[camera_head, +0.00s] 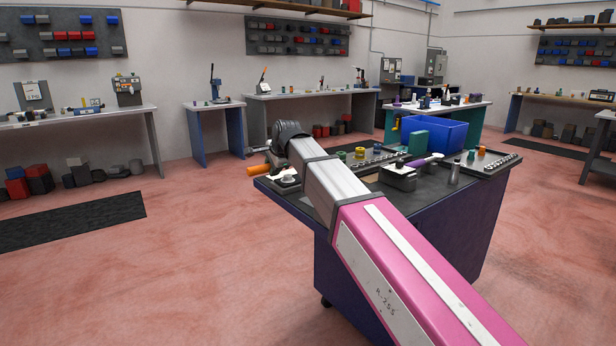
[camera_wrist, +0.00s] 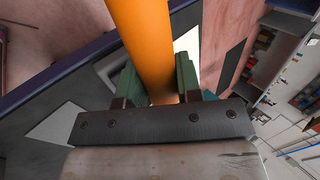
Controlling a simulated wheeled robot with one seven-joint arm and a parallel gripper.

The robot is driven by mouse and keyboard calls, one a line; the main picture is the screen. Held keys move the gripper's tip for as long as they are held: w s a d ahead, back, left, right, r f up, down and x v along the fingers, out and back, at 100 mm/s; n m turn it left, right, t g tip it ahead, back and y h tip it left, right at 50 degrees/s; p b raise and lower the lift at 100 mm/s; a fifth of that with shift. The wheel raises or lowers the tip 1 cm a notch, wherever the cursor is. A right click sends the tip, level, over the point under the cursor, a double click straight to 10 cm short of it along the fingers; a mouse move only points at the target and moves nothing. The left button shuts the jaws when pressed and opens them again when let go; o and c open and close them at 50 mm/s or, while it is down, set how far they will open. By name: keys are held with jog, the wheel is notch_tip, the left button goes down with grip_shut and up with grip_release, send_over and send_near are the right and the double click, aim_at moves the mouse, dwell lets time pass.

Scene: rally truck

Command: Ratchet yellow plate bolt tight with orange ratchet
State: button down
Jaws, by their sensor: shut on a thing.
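The orange ratchet (camera_wrist: 143,38) shows in the wrist view as a thick orange handle running up from between the fingers. My gripper (camera_wrist: 158,82) is shut on this handle, with a green finger on each side. In the head view the orange handle (camera_head: 261,170) sticks out past the left edge of the dark-topped cart (camera_head: 345,219). My arm hides the fingers there. The ratchet's head is not visible, so I cannot tell whether it sits on a bolt. I cannot make out the yellow plate or its bolt in either view.
A purple-handled tool (camera_head: 417,162), a grey box (camera_head: 397,178), a blue bin (camera_head: 437,133) and several small parts crowd the cart's top. A small bench (camera_head: 213,104) and longer benches line the walls. The floor left of the cart is clear around a black mat (camera_head: 70,219).

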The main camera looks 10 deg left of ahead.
jog(key=shift+w+a+m+t+h, duration=0.4)
jog(key=shift+w+a+m, duration=0.45)
jog(key=shift+w+m, duration=0.05)
jog(key=shift+w+a, duration=0.1)
jog(key=shift+w+a+m+t+h, duration=0.3)
jog(key=shift+w+a+m+h, duration=0.15)
jog(key=shift+w+m, duration=0.25)
jog(key=shift+w+a+m, duration=0.2)
jog(key=shift+w+m, duration=0.1)
jog(key=shift+r, duration=0.1)
jog(key=shift+w+a+m+t+h, duration=0.15)
jog(key=shift+w+a+m+h, duration=0.2)
jog(key=shift+w+m, duration=0.2)
jog(key=shift+w+a+m+t+h, duration=0.2)
jog(key=shift+w+m+h, duration=0.1)
jog(key=shift+w+m, duration=0.25)
jog(key=shift+s+d+n+y, duration=0.3)
jog(key=shift+s+d+n, duration=0.05)
jog(key=shift+s+n, duration=0.55)
jog(key=shift+n, duration=0.1)
